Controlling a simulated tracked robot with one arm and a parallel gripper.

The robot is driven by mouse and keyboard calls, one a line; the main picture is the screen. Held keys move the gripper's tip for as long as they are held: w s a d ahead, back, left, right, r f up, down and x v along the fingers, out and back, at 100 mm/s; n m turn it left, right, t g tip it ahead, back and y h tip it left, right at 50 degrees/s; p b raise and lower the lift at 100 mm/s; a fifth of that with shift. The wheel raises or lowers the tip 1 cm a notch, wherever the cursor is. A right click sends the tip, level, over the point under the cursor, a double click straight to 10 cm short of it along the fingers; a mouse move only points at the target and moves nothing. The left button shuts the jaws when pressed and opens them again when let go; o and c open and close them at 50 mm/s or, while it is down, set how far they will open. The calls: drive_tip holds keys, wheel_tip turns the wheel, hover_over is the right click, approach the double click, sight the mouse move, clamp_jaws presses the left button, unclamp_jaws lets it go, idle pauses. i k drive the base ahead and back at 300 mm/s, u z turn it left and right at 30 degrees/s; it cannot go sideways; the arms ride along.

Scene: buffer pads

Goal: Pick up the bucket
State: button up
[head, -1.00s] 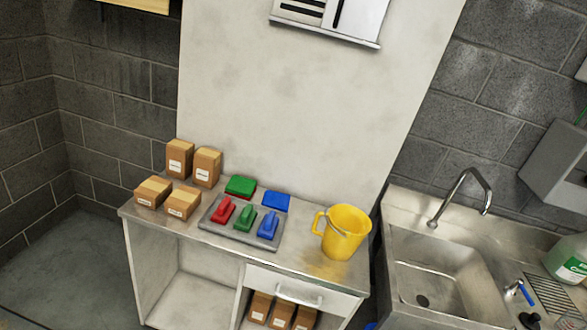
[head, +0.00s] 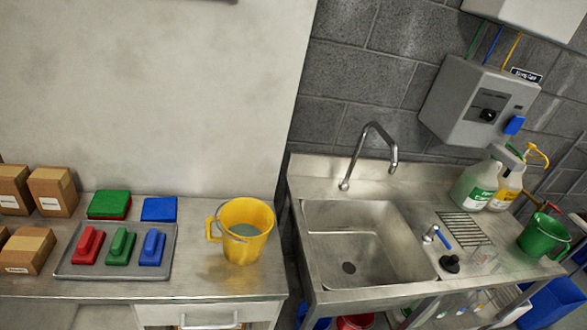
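A yellow bucket (head: 250,238) with a side handle at its left and a thin bail across its front stands upright on the metal bench (head: 205,284), near its right end. Its inside shows a grey-green surface, perhaps liquid. A green bucket (head: 543,238) stands at the right end of the sink counter (head: 490,265). My gripper is not in view, so its state and its distance from either bucket do not show.
Left of the yellow bucket, a grey tray (head: 73,271) holds red, green and blue handled pads. Cardboard boxes (head: 52,192) stand further left. A sink (head: 365,245) with a tall faucet (head: 372,150) is to the right, beside bottles (head: 478,185) and a wall dispenser (head: 475,105).

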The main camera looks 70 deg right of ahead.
sight(247, 223)
drive_tip(key=z, duration=1.15)
drive_tip(key=i, duration=1.05)
drive_tip(key=u, duration=0.05)
